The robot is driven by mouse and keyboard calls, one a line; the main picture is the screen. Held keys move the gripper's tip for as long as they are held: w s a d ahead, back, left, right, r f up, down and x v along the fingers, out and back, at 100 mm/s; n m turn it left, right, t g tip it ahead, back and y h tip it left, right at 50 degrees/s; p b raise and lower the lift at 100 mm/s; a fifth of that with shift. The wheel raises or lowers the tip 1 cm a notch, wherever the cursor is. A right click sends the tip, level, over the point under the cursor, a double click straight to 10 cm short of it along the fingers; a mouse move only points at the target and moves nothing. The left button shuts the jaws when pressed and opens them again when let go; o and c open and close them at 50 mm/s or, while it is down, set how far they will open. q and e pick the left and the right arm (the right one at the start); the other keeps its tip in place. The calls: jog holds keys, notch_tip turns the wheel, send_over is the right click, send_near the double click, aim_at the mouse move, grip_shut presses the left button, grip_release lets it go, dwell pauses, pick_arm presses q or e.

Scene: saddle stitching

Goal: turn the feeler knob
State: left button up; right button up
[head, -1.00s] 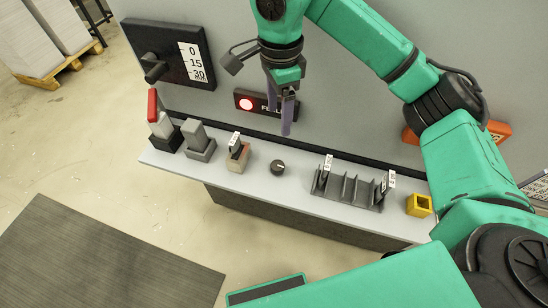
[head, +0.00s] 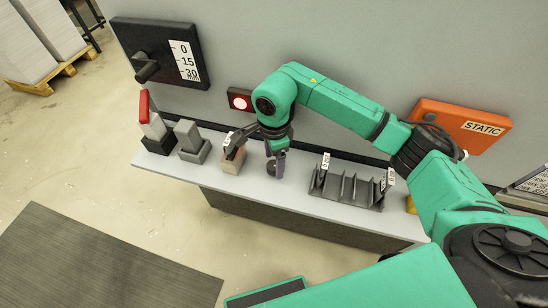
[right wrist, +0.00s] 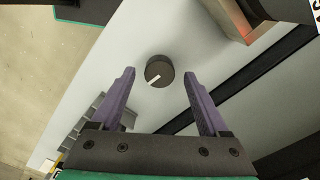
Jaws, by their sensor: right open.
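The feeler knob (right wrist: 159,71) is a small dark round knob with a white pointer line, on the light grey shelf. In the right wrist view it lies between and just beyond my fingertips, touching neither. My right gripper (right wrist: 160,75) is open and empty. In the head view my right gripper (head: 276,165) points down at the knob (head: 271,170), which it partly hides. My left gripper does not show.
The shelf (head: 300,200) carries a beige block (head: 232,162) left of the knob and a dark slotted rack (head: 345,190) to its right. A grey block (head: 192,145) and a red-topped lever (head: 148,110) stand farther left.

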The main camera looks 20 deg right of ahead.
jog(key=shift+f, duration=0.55)
grip_shut()
jog(key=m+b, duration=0.2)
jog(key=shift+f+b, duration=0.3)
jog(key=shift+b, duration=0.1)
jog(key=shift+r+m+b, duration=0.2)
jog(key=shift+m+b, duration=0.3)
jog(key=shift+m, duration=0.4)
jog(key=shift+r, duration=0.2)
grip_release()
notch_tip(320, 180, up, 9)
jog(key=b, duration=0.2)
notch_tip(320, 180, up, 6)
send_over(273, 165)
jog(key=shift+s+d+f+p, duration=0.1)
jog(key=shift+s+f+p, duration=0.1)
jog(key=shift+p, duration=0.15)
